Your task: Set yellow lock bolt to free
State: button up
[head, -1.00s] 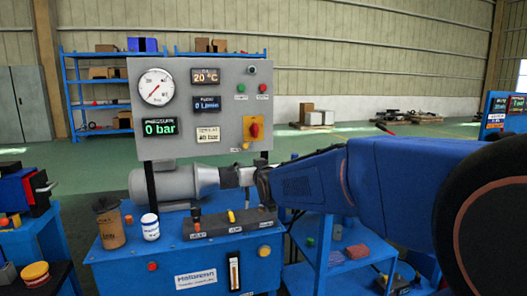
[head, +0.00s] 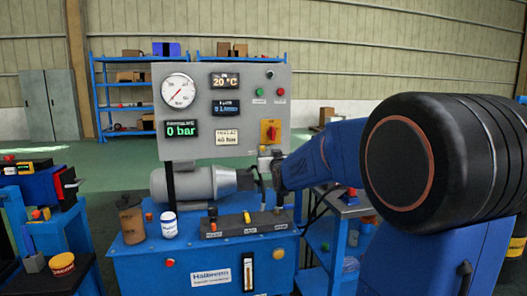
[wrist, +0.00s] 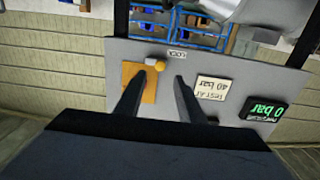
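The yellow lock bolt (wrist: 158,66) is a small yellow knob beside the LOCK label (wrist: 177,55) on the grey panel in the wrist view, which shows the panel upside down. In the head view it sits low on the panel (head: 228,75), below the orange switch plate (head: 270,132), partly hidden by my gripper. My gripper (wrist: 161,77) is open, with its two fingers apart and nothing between them that I can see held. The bolt appears just beyond the fingertips, nearer the left finger. I cannot tell the remaining distance. The bolt's exact setting is too small to read.
The red rotary switch is close by on the orange plate. A grey motor (head: 190,184) and a lever block (head: 240,223) stand below the panel on the blue bench. A brown can (head: 131,220) and a white jar (head: 168,224) stand at the bench's left.

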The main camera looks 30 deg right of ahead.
aim_at(263, 149)
jog(key=x, duration=0.8)
jog(key=shift+c, duration=0.5)
grip_shut()
